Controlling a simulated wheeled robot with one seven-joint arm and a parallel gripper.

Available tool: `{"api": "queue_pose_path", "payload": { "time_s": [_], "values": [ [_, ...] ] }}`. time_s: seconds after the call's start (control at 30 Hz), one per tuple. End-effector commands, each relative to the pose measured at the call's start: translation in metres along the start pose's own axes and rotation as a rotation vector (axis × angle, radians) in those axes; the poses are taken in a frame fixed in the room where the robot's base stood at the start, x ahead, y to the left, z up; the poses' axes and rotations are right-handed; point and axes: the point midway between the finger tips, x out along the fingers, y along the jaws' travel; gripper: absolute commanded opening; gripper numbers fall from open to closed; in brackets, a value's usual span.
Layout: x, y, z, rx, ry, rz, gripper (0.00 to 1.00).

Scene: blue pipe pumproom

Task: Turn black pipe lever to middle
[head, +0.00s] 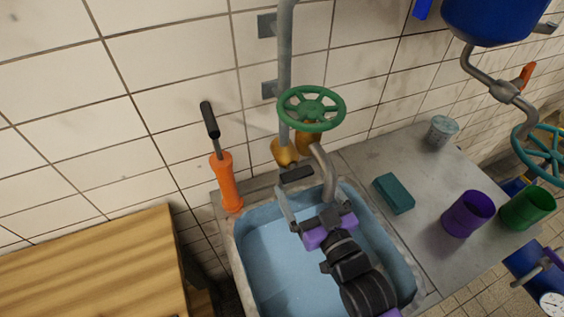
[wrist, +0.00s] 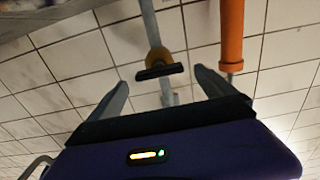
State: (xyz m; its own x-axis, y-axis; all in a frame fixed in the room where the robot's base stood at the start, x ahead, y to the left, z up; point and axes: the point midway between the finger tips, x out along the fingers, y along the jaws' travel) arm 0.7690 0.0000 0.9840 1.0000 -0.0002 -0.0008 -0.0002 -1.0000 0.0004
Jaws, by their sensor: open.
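The black pipe lever (head: 297,174) is a short dark bar at the foot of a yellow valve body (head: 284,152) on the grey wall pipe. In the wrist view the lever (wrist: 160,71) lies roughly crosswise under the yellow fitting (wrist: 158,55). My gripper (head: 304,190) is over the basin, pointing toward the wall, with its fingers just short of the lever in the picture. In the wrist view my gripper (wrist: 161,80) is open, and the lever appears between and beyond its fingertips. I see no clear contact; the exact gap cannot be told.
A green handwheel (head: 311,107) and curved spout (head: 324,170) are close on the right. An orange cylinder with black handle (head: 227,182) stands left. Below is a blue basin (head: 262,262). A teal block (head: 394,193) and purple cup (head: 467,213) sit on the right counter.

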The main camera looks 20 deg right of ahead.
Motion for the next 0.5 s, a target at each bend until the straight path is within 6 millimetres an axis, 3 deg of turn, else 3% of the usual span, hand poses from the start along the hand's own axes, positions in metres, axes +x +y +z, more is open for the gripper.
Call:
{"api": "queue_pose_path", "payload": {
  "time_s": [0.3,0.5],
  "values": [
    [0.047,0.0,-0.003,0.0,0.002,0.0,0.95],
    [0.066,0.0,-0.002,0.0,0.002,0.0,0.95]
  ]
}}
